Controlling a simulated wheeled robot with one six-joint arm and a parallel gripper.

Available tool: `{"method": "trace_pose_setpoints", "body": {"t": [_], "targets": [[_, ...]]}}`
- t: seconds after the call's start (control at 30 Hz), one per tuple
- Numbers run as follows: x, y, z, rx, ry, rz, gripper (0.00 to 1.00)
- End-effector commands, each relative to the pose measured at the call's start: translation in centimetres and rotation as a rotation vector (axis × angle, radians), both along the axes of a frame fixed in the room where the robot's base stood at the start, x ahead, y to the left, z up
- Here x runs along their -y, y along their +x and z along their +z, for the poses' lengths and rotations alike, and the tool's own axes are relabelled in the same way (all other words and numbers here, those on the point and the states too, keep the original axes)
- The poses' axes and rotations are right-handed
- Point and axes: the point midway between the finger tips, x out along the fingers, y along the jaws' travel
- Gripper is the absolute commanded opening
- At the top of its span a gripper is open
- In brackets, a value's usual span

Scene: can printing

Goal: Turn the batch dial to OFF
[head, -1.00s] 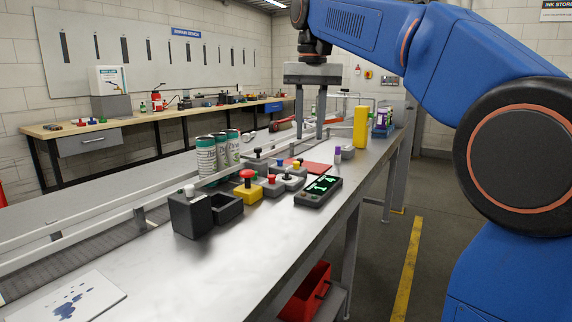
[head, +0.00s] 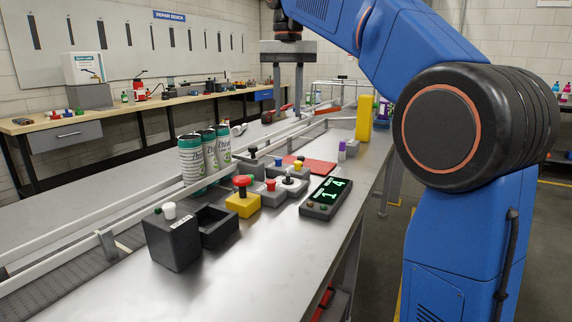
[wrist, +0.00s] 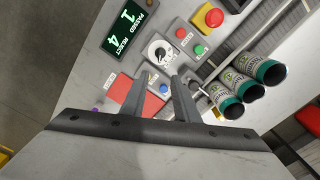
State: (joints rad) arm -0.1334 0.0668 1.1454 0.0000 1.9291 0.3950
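The batch dial (head: 289,184) is a white round face with a black knob on a grey box, among the controls on the metal bench. My gripper (head: 287,112) is high over the far part of the bench, pointing down, apart from the dial. The two fingers (wrist: 160,80) are spread with nothing between them.
Close to the dial are a counter display (head: 326,197), a yellow box with a red mushroom button (head: 242,200), and several green-white cans (head: 204,155). A red plate (wrist: 118,112) and yellow block (head: 364,119) lie farther along.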

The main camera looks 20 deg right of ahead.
Motion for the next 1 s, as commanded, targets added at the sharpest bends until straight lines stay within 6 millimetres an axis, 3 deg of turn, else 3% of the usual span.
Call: {"method": "trace_pose_setpoints", "body": {"t": [0.7, 1.0], "targets": [[0.0, -0.1, -12.3, -0.002, 0.0, 0.0, 0.28], [0.0, -0.1, -15.7, -0.001, 0.0, 0.0, 0.28]]}}
